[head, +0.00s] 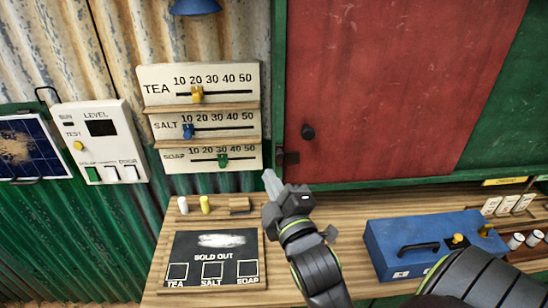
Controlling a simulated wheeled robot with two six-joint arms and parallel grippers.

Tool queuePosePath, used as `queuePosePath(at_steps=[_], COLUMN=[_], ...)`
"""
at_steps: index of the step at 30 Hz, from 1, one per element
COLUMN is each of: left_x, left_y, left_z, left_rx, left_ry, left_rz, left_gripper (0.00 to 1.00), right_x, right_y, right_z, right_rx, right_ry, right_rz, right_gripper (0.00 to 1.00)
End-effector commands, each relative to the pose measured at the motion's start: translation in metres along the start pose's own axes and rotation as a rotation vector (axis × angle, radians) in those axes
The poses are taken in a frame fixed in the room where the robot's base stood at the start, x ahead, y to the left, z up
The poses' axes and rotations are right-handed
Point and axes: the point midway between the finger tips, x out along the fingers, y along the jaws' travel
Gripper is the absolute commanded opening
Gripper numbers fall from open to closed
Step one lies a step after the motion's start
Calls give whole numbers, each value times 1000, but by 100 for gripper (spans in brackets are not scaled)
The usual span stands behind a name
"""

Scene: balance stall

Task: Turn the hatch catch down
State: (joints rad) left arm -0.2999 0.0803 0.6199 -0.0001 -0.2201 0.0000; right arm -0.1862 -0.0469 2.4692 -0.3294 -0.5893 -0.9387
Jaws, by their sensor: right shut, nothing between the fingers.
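The red hatch (400,75) fills the upper right and looks closed. A round black knob (308,132) sits near its lower left. A small dark catch (288,158) is at the hatch's left edge, on the green frame; its exact angle is hard to tell. My right gripper (272,182) is shut and empty, its pale fingertips pointing up just below and left of the catch. The tips look apart from the catch, though depth is unclear. My left gripper is not in view.
A slider board (205,115) hangs left of the hatch. The wooden counter (180,245) below holds a sold-out slate (214,240), chalks and a small block. A blue box (400,242) with a black handle stands at right. A white panel (103,140) is further left.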

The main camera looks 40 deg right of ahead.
Motion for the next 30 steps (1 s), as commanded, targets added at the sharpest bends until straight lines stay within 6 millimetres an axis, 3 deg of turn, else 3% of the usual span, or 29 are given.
queuePosePath(at_steps=[13, 21, 30], left_x=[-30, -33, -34], left_y=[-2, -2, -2], left_z=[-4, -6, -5], left_rx=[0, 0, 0], left_ry=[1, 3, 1], left_rz=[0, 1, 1], left_gripper=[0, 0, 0], right_x=[90, 76, 73], right_y=[4, 1, 0], right_z=[-1, 32, 38], right_rx=[-4, -4, 1], right_ry=[0, -2, 0], right_rz=[2, 0, 0], right_gripper=[0, 0, 0])
